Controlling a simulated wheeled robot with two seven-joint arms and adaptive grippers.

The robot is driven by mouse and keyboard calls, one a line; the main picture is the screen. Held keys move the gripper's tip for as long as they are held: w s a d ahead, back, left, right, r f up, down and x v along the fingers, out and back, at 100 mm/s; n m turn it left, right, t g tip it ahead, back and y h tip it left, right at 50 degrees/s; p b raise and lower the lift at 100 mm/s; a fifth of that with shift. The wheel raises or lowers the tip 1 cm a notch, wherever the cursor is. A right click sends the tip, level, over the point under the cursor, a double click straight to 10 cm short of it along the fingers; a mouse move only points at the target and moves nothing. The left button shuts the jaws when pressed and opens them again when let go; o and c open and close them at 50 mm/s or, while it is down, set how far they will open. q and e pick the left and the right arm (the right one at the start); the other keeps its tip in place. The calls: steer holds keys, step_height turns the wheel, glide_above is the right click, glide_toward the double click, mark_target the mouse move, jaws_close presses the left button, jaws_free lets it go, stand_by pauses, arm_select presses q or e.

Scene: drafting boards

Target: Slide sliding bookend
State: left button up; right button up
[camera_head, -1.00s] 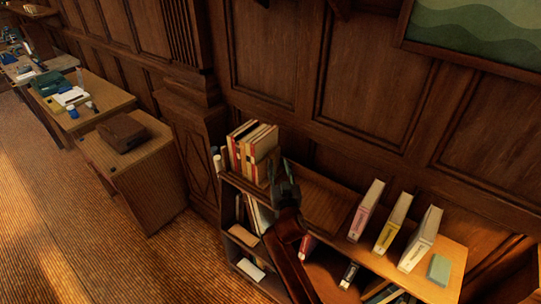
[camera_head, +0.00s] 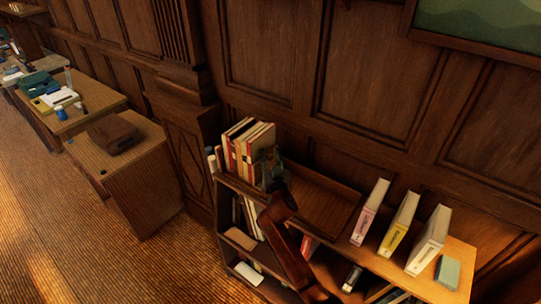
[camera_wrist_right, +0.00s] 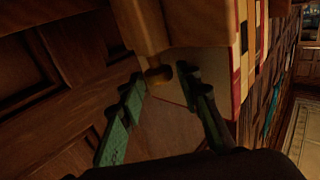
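In the right wrist view a light wooden block (camera_wrist_right: 165,25) with a small round knob (camera_wrist_right: 157,76) stands beside a row of books (camera_wrist_right: 243,65); it looks like the sliding bookend. My right gripper (camera_wrist_right: 162,80) is open, its two green fingers apart on either side of the knob. I cannot tell whether they touch it. In the head view my right gripper (camera_head: 269,158) is at the right end of the upright books (camera_head: 243,145) on the shelf top and hides most of the bookend. My left gripper is not in view.
The shelf top (camera_head: 320,200) is bare right of the gripper. Further right stand a pink-labelled book (camera_head: 370,212), a yellow one (camera_head: 399,225) and a white one (camera_head: 428,240), with a green block (camera_head: 447,272). Wood panelling (camera_head: 270,50) rises behind. Desks (camera_head: 125,165) stand at left.

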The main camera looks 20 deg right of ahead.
steer(key=shift+c, duration=0.6)
jaws_close()
